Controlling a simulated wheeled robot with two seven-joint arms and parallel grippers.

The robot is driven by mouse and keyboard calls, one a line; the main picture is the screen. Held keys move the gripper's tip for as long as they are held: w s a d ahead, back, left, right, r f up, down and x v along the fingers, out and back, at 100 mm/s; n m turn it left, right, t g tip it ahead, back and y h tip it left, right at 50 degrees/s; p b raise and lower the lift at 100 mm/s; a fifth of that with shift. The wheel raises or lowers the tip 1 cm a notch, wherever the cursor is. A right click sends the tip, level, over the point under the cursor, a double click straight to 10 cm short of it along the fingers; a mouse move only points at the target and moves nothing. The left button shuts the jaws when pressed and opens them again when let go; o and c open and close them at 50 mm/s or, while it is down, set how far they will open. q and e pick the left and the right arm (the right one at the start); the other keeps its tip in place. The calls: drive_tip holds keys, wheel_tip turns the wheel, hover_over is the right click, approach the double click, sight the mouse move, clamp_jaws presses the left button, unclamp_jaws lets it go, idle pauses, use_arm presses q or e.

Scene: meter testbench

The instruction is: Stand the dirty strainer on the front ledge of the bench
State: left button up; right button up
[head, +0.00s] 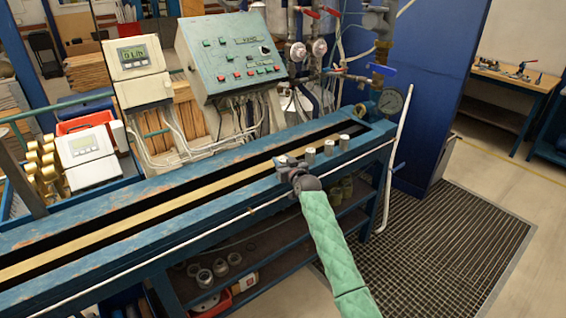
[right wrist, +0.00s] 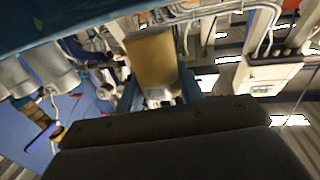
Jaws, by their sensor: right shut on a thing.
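My right gripper (head: 289,168) is at the front ledge of the bench (head: 215,213), beside a short row of strainers. In the right wrist view its two blue fingers (right wrist: 158,92) are shut on a tan-brown, dirty-looking strainer (right wrist: 152,55). In the head view the held strainer is small and mostly hidden by the gripper; I cannot tell whether it touches the ledge. Three grey strainers stand upright to its right: a near one (head: 310,156), a middle one (head: 328,147) and a far one (head: 344,142). Grey cylinders also show at the left of the right wrist view (right wrist: 45,65). My left gripper is not in view.
A pressure gauge (head: 390,101) stands at the bench's far end. A control panel (head: 235,55) is behind the bench. A blue bin of brass fittings (head: 45,170) is at the left. The front ledge left of my gripper is clear.

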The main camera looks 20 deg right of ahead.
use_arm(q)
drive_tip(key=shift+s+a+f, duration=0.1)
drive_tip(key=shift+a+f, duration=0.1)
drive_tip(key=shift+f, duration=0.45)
use_arm(e)
drive_tip(key=shift+f, duration=0.65)
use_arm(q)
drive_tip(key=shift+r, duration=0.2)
use_arm(e)
drive_tip(key=o, duration=1)
drive_tip(key=shift+f, duration=0.1)
